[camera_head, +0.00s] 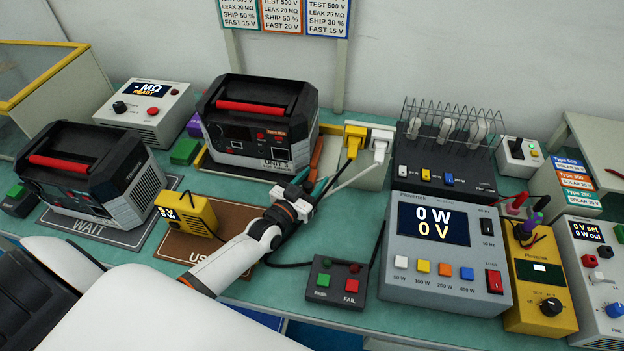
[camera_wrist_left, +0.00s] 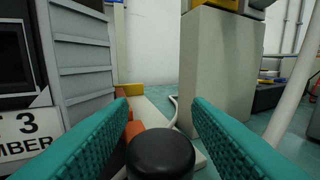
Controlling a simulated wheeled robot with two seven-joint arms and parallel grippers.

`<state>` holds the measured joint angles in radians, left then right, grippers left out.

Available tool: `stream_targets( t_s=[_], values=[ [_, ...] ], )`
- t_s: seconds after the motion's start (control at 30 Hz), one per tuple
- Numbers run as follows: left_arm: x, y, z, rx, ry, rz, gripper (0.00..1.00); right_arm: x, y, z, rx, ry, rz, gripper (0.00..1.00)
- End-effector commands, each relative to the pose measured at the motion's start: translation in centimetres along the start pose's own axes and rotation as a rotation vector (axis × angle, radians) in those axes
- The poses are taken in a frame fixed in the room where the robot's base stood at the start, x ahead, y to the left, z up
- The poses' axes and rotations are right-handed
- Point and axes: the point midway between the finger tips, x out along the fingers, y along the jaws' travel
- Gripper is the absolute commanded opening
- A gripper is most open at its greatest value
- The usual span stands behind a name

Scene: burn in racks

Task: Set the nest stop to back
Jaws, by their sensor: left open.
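The nest is a yellow-edged tray (camera_head: 228,172) at the back middle, with a black and grey power unit (camera_head: 262,122) standing in it. An orange piece (camera_head: 316,156), which looks like the nest stop, is along the unit's right side. In the left wrist view an orange part (camera_wrist_left: 134,130) sits beside the unit's vented wall, with a round black knob (camera_wrist_left: 160,154) in front of it. My left gripper (camera_head: 322,187) is open, its teal fingers on either side of the knob in the wrist view. Contact with the knob cannot be told. The right gripper is out of view.
A beige socket post (camera_head: 372,172) with yellow and white plugs stands just right of the gripper. A pass/fail button box (camera_head: 336,282) and a large power meter (camera_head: 447,250) are nearer the front. A yellow meter (camera_head: 188,214) and a second unit (camera_head: 90,175) are left.

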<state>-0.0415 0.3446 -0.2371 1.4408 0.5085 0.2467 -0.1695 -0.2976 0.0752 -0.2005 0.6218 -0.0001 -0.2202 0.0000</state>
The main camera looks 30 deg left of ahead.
Motion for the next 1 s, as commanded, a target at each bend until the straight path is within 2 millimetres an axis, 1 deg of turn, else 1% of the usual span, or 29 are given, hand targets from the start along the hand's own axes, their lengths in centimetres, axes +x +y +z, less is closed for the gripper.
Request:
stream_targets(
  t_s=[0.23, 0.27, 0.5, 0.53, 0.67, 0.73, 0.9, 1.0],
  values=[
    [0.1, 0.0, 0.0, -0.001, 0.0, 0.0, 0.45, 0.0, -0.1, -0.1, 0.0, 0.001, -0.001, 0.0],
    [0.1, 0.0, 0.0, -0.001, 0.0, 0.0, 0.42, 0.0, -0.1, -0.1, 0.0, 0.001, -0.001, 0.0],
    [0.1, 0.0, 0.0, 0.0, 0.0, 0.0, 0.02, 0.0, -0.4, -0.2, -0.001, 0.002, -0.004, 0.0],
    [0.1, 0.0, 0.0, 0.0, 0.0, 0.0, 0.0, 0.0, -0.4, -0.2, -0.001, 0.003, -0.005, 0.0],
    [0.1, 0.0, 0.0, -0.001, 0.0, 0.0, 0.0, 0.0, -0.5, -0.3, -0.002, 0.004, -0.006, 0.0],
    [0.3, -0.5, 0.1, -0.003, -0.001, 0.001, 0.0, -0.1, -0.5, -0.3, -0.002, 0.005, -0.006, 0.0],
    [1.4, -3.3, 0.1, -0.006, -0.002, 0.001, 0.0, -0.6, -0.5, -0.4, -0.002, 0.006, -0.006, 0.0],
    [1.9, -4.4, 0.1, -0.004, -0.001, 0.001, 0.0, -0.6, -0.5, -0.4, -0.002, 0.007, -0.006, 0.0]
  ],
)
